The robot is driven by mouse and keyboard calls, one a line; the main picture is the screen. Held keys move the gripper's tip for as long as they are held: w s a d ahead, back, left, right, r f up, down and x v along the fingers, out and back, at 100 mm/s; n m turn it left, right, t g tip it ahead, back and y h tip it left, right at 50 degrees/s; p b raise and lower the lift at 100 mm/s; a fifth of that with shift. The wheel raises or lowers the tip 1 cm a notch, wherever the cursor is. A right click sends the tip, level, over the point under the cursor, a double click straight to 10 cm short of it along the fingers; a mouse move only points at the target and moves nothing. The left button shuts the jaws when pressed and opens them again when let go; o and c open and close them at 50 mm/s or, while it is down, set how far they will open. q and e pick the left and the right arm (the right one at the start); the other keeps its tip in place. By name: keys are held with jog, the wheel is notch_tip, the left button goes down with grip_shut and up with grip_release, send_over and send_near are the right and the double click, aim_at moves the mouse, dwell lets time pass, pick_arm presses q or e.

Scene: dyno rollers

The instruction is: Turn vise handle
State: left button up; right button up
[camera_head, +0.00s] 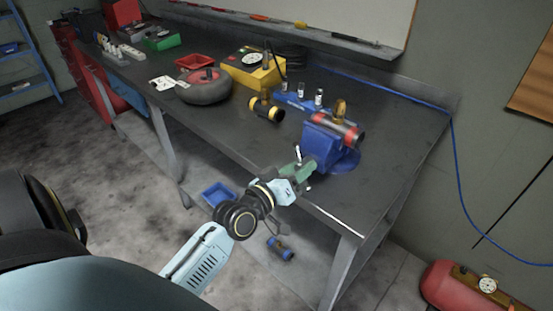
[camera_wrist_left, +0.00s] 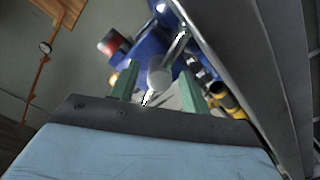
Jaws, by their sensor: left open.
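The blue vise (camera_head: 342,160) is fixed at the near edge of the dark workbench, with a red and brass pipe piece (camera_head: 338,127) at its top. Its thin silver handle (camera_head: 298,153) crosses the front of the vise; it also shows in the left wrist view (camera_wrist_left: 177,46). My left gripper (camera_head: 305,168) is at the front of the vise. In the left wrist view its green fingers (camera_wrist_left: 157,78) are open, one on each side of the round grey screw end and the handle. Contact with the handle cannot be told. My right gripper is not in view.
The workbench (camera_head: 400,145) also carries a yellow box with a gauge (camera_head: 255,67), a wheel (camera_head: 204,88) and a yellow-black fitting (camera_head: 265,108). A blue bin (camera_head: 218,194) sits on the lower shelf. A red tank (camera_head: 455,287) stands at lower right.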

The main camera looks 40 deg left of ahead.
pick_arm(q)
jog(key=s, duration=1.2)
jog(key=shift+a, duration=0.45)
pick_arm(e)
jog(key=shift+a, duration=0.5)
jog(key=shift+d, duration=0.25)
pick_arm(q)
jog(key=s+f+m+g, duration=0.1)
jog(key=s+f+g, duration=0.15)
jog(key=f, duration=0.85)
jog(key=s+f+m+g, duration=0.1)
jog(key=s+f+g, duration=0.15)
jog(key=f, duration=0.85)
jog(key=s+f+m+g, duration=0.1)
jog(key=s+f+g, duration=0.15)
jog(key=f, duration=0.75)
jog(key=s+d+f+m+g, duration=0.2)
jog(key=s+f+g, duration=0.2)
jog(key=s+f, duration=0.5)
jog(key=s+d+f+m+g+y, duration=0.1)
jog(key=s+f+g, duration=0.4)
jog(key=s+f, duration=0.5)
jog(key=s+d+m, duration=0.1)
jog(key=s+m, duration=0.1)
jog(key=s, duration=0.2)
jog(key=shift+s+f, duration=0.25)
jog(key=shift+s, duration=0.1)
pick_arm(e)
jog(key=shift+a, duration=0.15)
